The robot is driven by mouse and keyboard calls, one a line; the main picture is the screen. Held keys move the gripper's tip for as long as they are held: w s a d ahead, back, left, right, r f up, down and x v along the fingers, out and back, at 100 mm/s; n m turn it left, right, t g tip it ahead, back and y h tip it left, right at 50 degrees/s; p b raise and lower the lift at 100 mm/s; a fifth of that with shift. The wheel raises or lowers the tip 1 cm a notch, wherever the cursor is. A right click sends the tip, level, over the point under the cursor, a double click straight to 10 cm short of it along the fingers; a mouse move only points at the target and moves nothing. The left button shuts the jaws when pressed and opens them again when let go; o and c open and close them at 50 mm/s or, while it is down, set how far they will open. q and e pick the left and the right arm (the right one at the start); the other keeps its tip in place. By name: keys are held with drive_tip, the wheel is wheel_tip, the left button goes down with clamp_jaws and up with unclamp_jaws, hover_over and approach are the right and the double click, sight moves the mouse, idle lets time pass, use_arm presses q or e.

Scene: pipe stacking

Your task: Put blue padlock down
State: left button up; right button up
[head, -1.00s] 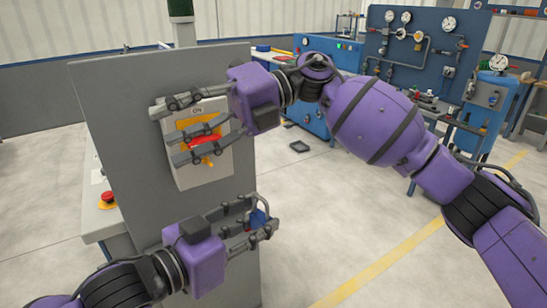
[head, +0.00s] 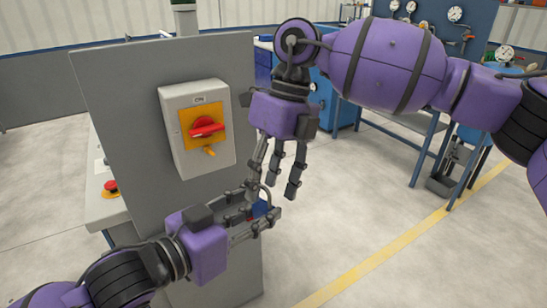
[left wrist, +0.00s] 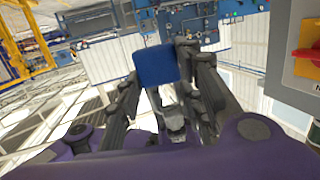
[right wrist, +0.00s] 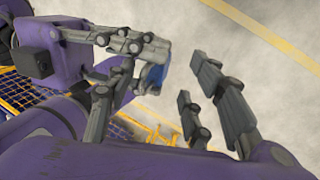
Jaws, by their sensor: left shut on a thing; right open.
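The blue padlock (left wrist: 156,65) is held between the fingers of my left gripper (head: 252,214), which is shut on it. In the head view only a bit of the padlock (head: 260,209) shows behind the fingers. The padlock also shows in the right wrist view (right wrist: 156,75), partly covered by the left gripper's fingers. My right gripper (head: 278,172) is open and empty, its fingers pointing down just above and beside the left gripper. Whether the two grippers touch, I cannot tell.
A grey panel (head: 115,130) carries a switch box (head: 180,160) with a red rotary handle (head: 206,130) on a yellow plate. A red emergency button (head: 111,186) sits on the grey bench behind. Blue workshop equipment stands at the back right.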

sight(263, 201)
drive_tip(key=shift+x, duration=2.6)
clamp_jaws()
use_arm(q)
drive_tip(key=o, duration=1.3)
